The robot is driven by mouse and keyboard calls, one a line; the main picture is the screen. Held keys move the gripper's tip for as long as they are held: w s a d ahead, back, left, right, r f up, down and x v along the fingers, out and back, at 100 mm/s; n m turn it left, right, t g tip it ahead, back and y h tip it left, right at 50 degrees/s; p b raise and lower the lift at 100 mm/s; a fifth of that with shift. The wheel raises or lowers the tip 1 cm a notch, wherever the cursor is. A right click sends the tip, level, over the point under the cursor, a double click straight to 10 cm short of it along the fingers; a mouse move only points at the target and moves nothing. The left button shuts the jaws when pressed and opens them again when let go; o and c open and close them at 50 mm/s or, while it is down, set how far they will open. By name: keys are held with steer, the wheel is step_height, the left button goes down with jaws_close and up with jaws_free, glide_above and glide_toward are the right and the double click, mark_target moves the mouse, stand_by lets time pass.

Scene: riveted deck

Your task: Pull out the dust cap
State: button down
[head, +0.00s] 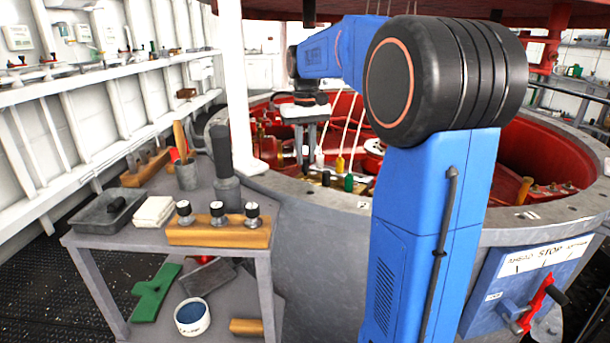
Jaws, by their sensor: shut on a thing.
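Just right of the fingers are a white plug (320,157), a yellow plug (340,163) and a green plug (348,182). Pale cords rise above them.
A grey bench (150,238) stands at left with a wooden block (218,233) of three knobs, a grey tray (106,211) and a white cloth (153,212). The well's grey rim (300,196) and a white post (236,80) are near my arm.

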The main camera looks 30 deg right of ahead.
steer(key=shift+r, duration=0.3)
steer(key=shift+r, duration=0.35)
steer(key=shift+r, duration=0.15)
stand_by(1.0)
